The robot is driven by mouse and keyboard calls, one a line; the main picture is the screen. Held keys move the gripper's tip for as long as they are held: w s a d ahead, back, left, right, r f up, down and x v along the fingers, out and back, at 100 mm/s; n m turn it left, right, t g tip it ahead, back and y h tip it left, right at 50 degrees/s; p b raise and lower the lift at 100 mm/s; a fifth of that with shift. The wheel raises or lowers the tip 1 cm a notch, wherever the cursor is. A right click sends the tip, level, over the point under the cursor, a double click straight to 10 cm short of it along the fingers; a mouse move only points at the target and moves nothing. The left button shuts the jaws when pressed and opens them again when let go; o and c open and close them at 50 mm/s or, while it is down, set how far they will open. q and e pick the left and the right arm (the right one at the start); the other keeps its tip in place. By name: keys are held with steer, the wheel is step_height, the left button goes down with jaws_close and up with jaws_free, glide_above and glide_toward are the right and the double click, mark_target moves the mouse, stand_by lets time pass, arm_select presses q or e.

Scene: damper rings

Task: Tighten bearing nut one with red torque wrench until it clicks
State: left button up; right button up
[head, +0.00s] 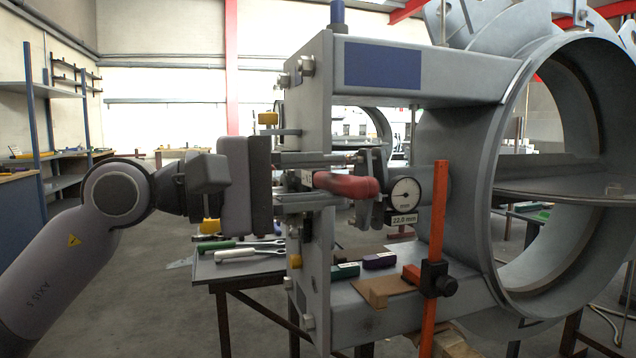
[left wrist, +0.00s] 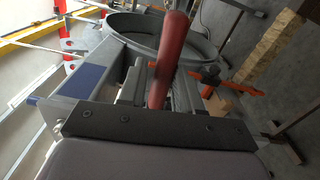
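The red torque wrench (head: 345,185) shows as a red handle pointing toward the head camera, in front of the grey frame's opening. In the left wrist view the red handle (left wrist: 168,60) rises between the fingers. My left gripper (head: 312,178) reaches in from the left, and its fingers appear closed around the wrench. The wrench's head is hidden. A grey bearing flange (head: 372,206) stands just right of the handle, beside a round dial (head: 405,194) with a "22.0 mm" label. I cannot make out bearing nut one. My right gripper is not in view.
The large grey damper ring (head: 489,190) fills the right side. An orange post (head: 438,215) with a black clamp stands before it. Green- and white-handled wrenches (head: 235,254) lie on a low table.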

arm_select(q)
steer(key=shift+f+b, duration=0.25)
steer(key=shift+b, duration=0.1)
steer(key=shift+s+f+m+b, duration=0.1)
steer(key=shift+f+m+b, duration=0.7)
steer(key=shift+f+b, duration=0.9)
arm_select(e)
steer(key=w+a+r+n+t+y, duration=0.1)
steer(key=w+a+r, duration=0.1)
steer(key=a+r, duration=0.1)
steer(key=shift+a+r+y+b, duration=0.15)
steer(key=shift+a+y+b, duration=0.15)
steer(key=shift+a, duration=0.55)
arm_select(q)
steer(key=shift+r, duration=0.25)
steer(key=shift+b, duration=0.35)
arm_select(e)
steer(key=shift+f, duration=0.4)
